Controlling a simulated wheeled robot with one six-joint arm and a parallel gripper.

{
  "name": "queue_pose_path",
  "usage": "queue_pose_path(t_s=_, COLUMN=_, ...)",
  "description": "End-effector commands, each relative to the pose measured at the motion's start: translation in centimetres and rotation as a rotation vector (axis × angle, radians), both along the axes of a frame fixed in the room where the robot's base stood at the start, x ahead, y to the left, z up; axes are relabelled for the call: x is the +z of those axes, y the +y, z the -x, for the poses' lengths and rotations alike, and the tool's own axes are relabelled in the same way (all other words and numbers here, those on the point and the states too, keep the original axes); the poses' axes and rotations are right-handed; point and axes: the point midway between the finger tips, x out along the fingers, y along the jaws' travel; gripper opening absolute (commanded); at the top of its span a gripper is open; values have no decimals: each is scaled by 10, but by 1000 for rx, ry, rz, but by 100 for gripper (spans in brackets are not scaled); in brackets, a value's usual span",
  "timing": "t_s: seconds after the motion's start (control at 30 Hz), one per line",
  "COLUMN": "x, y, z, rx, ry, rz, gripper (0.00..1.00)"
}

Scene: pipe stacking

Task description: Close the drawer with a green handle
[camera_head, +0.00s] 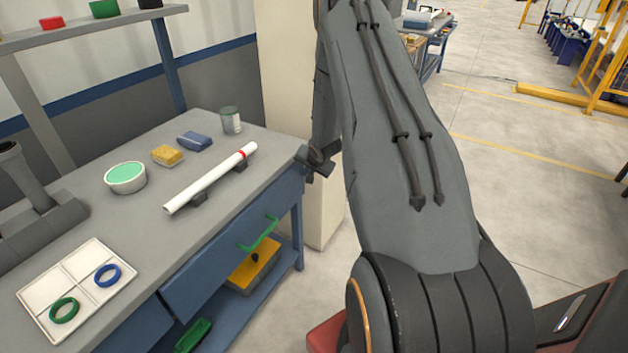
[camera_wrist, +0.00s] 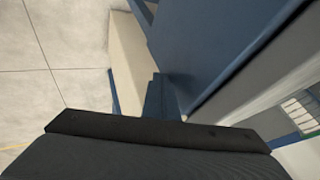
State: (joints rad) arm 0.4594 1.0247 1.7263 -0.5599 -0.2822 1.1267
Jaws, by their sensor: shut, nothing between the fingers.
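The drawer (camera_head: 215,268) is a blue front under the grey workbench top, with a green handle (camera_head: 259,233) on it. Its front looks nearly flush with the bench; I cannot tell whether a small gap is left. My gripper (camera_head: 319,164) is shut and empty at the right corner of the bench, up and right of the green handle and apart from it. In the wrist view my gripper (camera_wrist: 161,98) points down along a blue surface (camera_wrist: 205,45); the green handle does not show there.
A pale pillar (camera_head: 285,75) stands behind my arm.

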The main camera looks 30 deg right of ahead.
Motion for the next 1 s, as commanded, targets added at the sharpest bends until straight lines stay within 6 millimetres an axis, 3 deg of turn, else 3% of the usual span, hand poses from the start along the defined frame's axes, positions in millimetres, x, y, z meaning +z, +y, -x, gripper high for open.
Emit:
queue_pose_path(t_s=0.1, x=-1, y=8, z=-15, rx=0, ry=-1, rz=0, gripper=0)
queue_pose_path(t_s=0.33, x=0, y=16, z=-29, rx=2, ry=0, rz=-1, gripper=0)
queue_pose_path(t_s=0.8, x=2, y=20, z=-35, rx=9, ry=-8, rz=0, gripper=0)
queue_pose_path(t_s=1.0, x=3, y=15, z=-26, rx=10, ry=-6, rz=1, gripper=0)
